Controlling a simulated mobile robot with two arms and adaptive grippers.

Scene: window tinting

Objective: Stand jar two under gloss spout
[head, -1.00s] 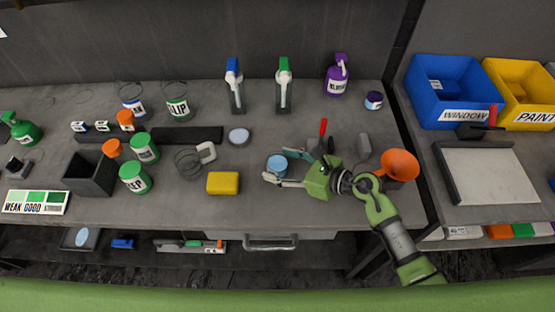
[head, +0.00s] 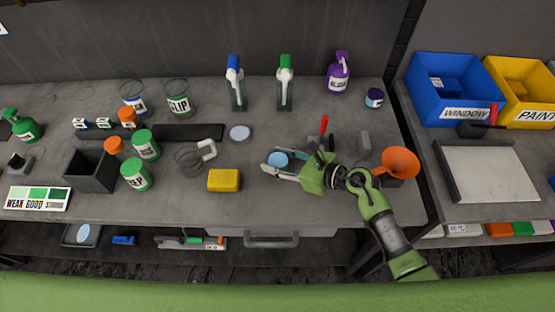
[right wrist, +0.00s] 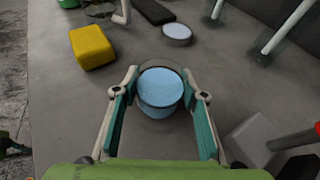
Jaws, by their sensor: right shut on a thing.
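A clear jar with light blue contents (head: 278,160) is between the fingers of my right gripper (head: 275,165), near the middle of the bench. In the right wrist view the jar (right wrist: 160,88) looks upright, with one teal-padded finger on each side. My right gripper (right wrist: 160,112) is shut on this jar. I cannot tell whether its base touches the bench, and no number shows on it. Two dispensers stand at the back, one with a blue top (head: 235,82) and one with a green top (head: 285,82). No gloss label is readable on either. My left gripper is not in view.
A pale round disc (head: 239,133) lies between the jar and the dispensers. A yellow sponge (head: 224,180) is left of the jar. An orange funnel (head: 399,163) and a red-handled tool (head: 323,127) are to the right. The bench before the dispensers looks mostly clear.

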